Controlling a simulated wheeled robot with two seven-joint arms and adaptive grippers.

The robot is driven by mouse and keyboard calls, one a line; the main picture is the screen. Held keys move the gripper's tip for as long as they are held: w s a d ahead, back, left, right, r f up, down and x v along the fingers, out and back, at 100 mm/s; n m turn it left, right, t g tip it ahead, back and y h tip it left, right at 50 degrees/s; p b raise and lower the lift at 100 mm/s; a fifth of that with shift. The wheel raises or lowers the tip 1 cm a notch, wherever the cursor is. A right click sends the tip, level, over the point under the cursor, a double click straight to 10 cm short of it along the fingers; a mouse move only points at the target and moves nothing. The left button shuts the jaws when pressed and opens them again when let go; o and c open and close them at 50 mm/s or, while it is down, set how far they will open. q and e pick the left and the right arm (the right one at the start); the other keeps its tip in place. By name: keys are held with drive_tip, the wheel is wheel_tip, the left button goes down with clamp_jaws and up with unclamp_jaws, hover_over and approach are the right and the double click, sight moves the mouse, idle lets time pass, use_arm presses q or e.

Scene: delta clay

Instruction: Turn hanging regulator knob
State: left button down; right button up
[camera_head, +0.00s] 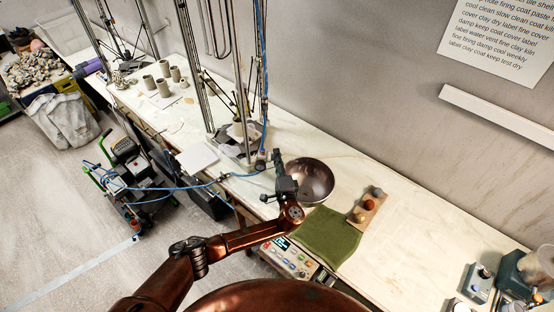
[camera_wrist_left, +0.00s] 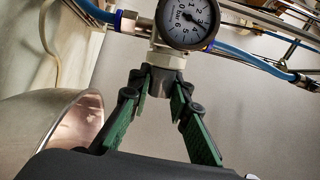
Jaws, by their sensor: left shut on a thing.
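The hanging regulator shows in the left wrist view, with a round pressure gauge (camera_wrist_left: 188,22) marked in bar and a pale body (camera_wrist_left: 167,60) under it. Its dark grey knob (camera_wrist_left: 162,82) points down between the green-padded fingers of my left gripper (camera_wrist_left: 161,88). The gripper is shut on the knob from below. In the head view my left gripper (camera_head: 279,165) is beside the metal bowl at the bench's front part. The regulator is small and hard to make out there. My right gripper is not in view.
A metal bowl (camera_head: 308,181) stands close to the gripper; its rim also shows in the left wrist view (camera_wrist_left: 75,115). A blue hose (camera_head: 190,187) runs left from the regulator. A green cloth (camera_head: 326,236) and a wooden block with balls (camera_head: 367,206) lie on the bench (camera_head: 400,240).

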use_arm(q)
drive_tip(key=shift+d, duration=0.1)
drive_tip(key=c, duration=1.8)
unclamp_jaws()
drive_tip(key=shift+c, duration=0.2)
drive_tip(key=shift+o, duration=0.4)
drive_tip(key=r+v, duration=0.1)
drive_tip(key=v, duration=1.1)
drive_tip(key=shift+f, duration=0.4)
drive_tip(key=shift+f, duration=0.1)
